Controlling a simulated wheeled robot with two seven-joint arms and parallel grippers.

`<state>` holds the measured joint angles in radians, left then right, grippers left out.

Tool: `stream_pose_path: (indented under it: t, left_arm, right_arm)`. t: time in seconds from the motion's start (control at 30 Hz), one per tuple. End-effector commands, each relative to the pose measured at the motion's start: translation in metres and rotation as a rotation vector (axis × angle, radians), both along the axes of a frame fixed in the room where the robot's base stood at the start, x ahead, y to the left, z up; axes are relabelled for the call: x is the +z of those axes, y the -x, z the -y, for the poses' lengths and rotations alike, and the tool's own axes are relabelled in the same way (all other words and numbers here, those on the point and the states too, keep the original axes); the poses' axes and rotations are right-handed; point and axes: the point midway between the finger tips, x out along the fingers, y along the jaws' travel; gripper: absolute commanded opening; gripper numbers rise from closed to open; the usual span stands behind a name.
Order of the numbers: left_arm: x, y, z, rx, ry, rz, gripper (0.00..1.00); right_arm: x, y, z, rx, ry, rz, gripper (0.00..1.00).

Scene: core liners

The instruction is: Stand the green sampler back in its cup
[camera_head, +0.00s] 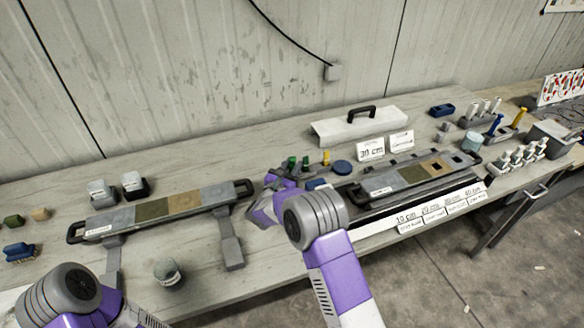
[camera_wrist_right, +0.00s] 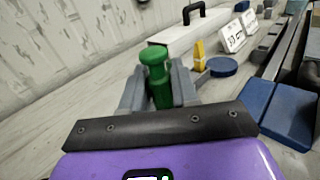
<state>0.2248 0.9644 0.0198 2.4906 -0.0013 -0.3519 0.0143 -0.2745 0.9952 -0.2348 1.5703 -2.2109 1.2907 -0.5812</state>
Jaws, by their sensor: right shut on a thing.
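The green sampler (camera_wrist_right: 157,75) stands roughly upright between the fingers of my right gripper (camera_wrist_right: 158,92) in the right wrist view. The grey fingers are shut on it, one at each side, with its green top above them. In the head view my right gripper (camera_head: 282,182) is over the bench between the two long core trays, and green tops (camera_head: 292,162) show just behind it. The sampler's lower end is hidden. I cannot tell which cup is its own. My left arm enters at bottom left, with its gripper out of view.
A yellow piece (camera_wrist_right: 199,55) and a blue disc (camera_wrist_right: 221,66) are close right of the sampler. A blue block (camera_wrist_right: 285,115) is nearer. The left core tray (camera_head: 170,207) and right core tray (camera_head: 420,174) flank the gripper. A white handled cover (camera_head: 350,128) is behind.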

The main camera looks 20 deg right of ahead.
Motion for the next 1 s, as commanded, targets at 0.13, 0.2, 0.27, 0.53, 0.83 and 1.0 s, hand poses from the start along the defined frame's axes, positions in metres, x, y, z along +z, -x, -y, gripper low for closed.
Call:
stream_pose_path:
  t: [0.13,0.2,0.27,0.53,0.83,1.0]
  left_arm:
    - [-0.003,0.000,0.000,0.000,0.000,0.000,1.00]
    - [-0.004,0.000,0.000,0.000,0.000,0.000,1.00]
    - [-0.003,0.000,0.000,0.000,0.000,0.000,1.00]
    - [-0.003,0.000,0.000,0.000,0.000,0.000,1.00]
    - [0.002,0.000,0.000,0.000,0.000,0.000,1.00]
    - [0.005,0.000,0.000,0.000,0.000,0.000,1.00]
  right_arm:
    - [-0.002,0.000,0.000,0.000,0.000,0.000,0.00]
    - [-0.004,0.000,0.000,0.000,0.001,-0.001,0.32]
    - [-0.003,0.000,0.000,0.000,0.000,-0.001,0.41]
    - [-0.003,0.000,0.000,0.000,0.000,-0.001,0.55]
    - [0.001,0.010,-0.013,0.005,-0.001,-0.002,0.55]
    - [0.001,0.038,-0.038,0.006,0.000,-0.003,0.55]
